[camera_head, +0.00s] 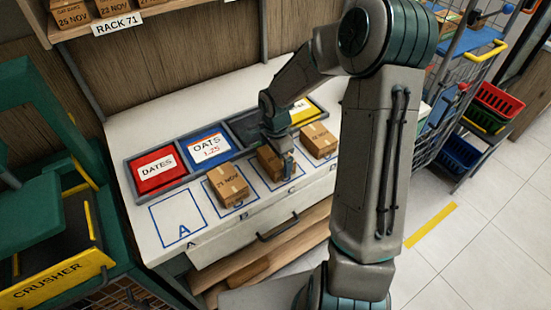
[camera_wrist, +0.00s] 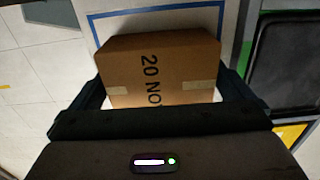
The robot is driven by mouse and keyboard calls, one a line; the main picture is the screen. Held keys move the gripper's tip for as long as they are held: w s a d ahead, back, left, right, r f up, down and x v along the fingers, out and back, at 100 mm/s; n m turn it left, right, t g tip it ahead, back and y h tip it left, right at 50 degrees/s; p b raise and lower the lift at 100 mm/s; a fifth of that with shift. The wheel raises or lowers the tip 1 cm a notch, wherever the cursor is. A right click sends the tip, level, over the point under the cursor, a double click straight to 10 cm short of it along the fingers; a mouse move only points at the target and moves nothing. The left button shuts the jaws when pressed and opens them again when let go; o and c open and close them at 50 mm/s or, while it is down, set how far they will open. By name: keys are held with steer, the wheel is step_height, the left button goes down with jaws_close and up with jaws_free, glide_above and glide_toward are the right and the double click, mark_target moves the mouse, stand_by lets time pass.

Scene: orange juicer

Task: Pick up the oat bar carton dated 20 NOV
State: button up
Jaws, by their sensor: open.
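The brown carton marked "20 NO", with the rest of the date cut off (camera_wrist: 130,65), lies between the two fingers of my gripper (camera_wrist: 165,88) in the wrist view. The fingers are open, one on each side of it; I cannot tell whether they touch it. In the head view the same carton (camera_head: 268,162) sits on a blue-outlined square of the white counter, partly hidden by my gripper (camera_head: 284,163), which is over its right side.
A carton (camera_head: 228,184) reading about "25 NOV" stands to the left, and another carton (camera_head: 318,140) to the right. Behind are a red DATES bin (camera_head: 158,170), a blue OATS bin (camera_head: 207,147) and a dark bin (camera_head: 247,128). Square A (camera_head: 177,219) is empty.

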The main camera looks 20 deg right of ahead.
steer(key=shift+f, duration=0.8)
steer(key=c, duration=0.7)
steer(key=shift+r, duration=0.15)
